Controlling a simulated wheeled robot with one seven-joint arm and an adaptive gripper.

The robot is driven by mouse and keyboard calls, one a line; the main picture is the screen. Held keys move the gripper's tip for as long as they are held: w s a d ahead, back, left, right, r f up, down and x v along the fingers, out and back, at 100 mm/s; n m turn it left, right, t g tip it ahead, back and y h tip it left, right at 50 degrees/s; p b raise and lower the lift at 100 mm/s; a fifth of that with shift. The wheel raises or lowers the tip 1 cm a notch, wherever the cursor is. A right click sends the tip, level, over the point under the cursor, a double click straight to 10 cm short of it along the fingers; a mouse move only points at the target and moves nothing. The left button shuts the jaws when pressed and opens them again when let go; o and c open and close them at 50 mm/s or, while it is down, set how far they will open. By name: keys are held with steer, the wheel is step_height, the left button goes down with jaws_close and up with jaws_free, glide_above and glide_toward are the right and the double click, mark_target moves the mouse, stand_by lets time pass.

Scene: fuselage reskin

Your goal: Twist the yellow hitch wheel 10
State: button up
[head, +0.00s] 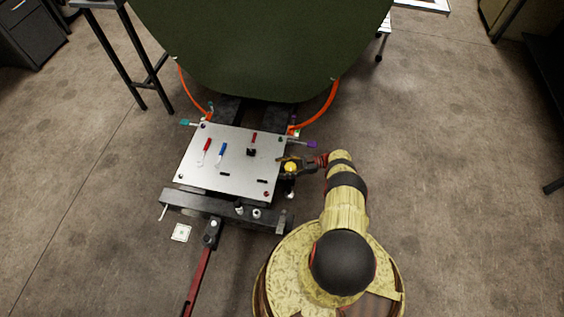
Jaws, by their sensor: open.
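The yellow hitch wheel (291,167) is a small round yellow knob at the right edge of the silver plate (205,176). My gripper (294,164) is at the wheel, at the end of my yellow arm, which reaches up from the bottom right. It is small and dark in this view and its fingers lie close around or over the wheel. I cannot tell whether they touch it. The gripper is open, and part of the wheel's surroundings is hidden by it.
Red and blue levers (222,150) stand on the plate. A black frame bar (200,205) and red tow bar (199,280) lie in front. A dark green fuselage (260,45) with orange hoops (322,112) rises behind. A black stand (128,60) is at the upper left. Floor to the right is clear.

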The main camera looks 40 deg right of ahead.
step_height(320, 180, up, 10)
steer(key=shift+f, duration=0.2)
stand_by(0.6)
